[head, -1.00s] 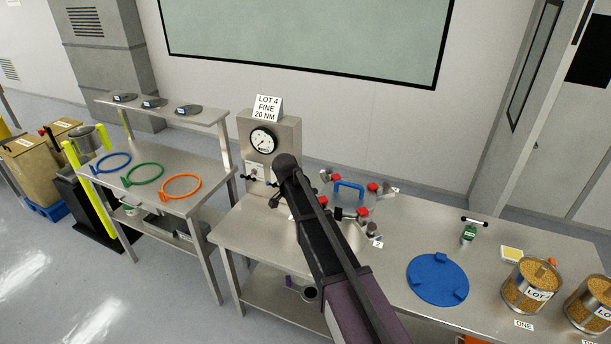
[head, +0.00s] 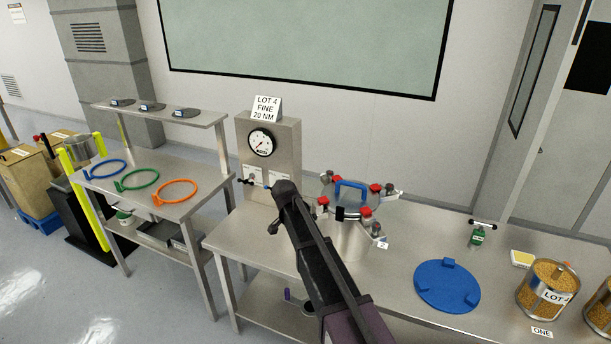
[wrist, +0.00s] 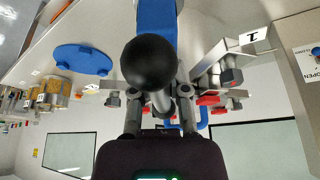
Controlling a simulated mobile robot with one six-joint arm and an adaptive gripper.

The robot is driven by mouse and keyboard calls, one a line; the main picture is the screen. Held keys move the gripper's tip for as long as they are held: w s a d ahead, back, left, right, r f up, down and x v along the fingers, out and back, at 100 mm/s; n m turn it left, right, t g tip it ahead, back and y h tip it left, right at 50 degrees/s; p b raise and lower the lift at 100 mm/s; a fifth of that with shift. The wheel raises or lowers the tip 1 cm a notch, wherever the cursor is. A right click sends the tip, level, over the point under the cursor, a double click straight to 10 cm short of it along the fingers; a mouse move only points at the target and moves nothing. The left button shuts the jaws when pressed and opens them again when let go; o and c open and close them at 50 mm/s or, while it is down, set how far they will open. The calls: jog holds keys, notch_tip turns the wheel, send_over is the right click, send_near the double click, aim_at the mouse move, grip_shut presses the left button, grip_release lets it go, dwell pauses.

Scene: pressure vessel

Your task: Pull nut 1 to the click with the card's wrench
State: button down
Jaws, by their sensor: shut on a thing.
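The pressure vessel (head: 347,240) stands on the bench, with a blue lid handle (head: 351,186) and several red-topped clamps round its rim. My arm crosses in front of its left side, hiding my fingers and part of the rim. In the wrist view, my gripper (wrist: 160,108) is shut on a tool with a black ball end (wrist: 160,62) and a grey shaft. A wide blue piece shows behind the ball; I cannot tell whether it belongs to the tool. A tag marked 1 (wrist: 258,38) sits right of the fingers, beside a clamp with a dark nut (wrist: 231,76). The tool appears apart from that nut.
The card (head: 267,108) reads LOT 4 FINE 20 NM above a gauge panel (head: 283,160). Coloured rings lie on the left table (head: 190,205).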

jog(key=shift+f+b, duration=1.85)
jog(key=shift+f, duration=0.65)
jog(key=shift+d, duration=0.15)
jog(key=shift+w+d, duration=0.3)
jog(key=shift+d, duration=0.45)
jog(key=shift+s+a, duration=0.1)
jog(key=shift+s, duration=0.1)
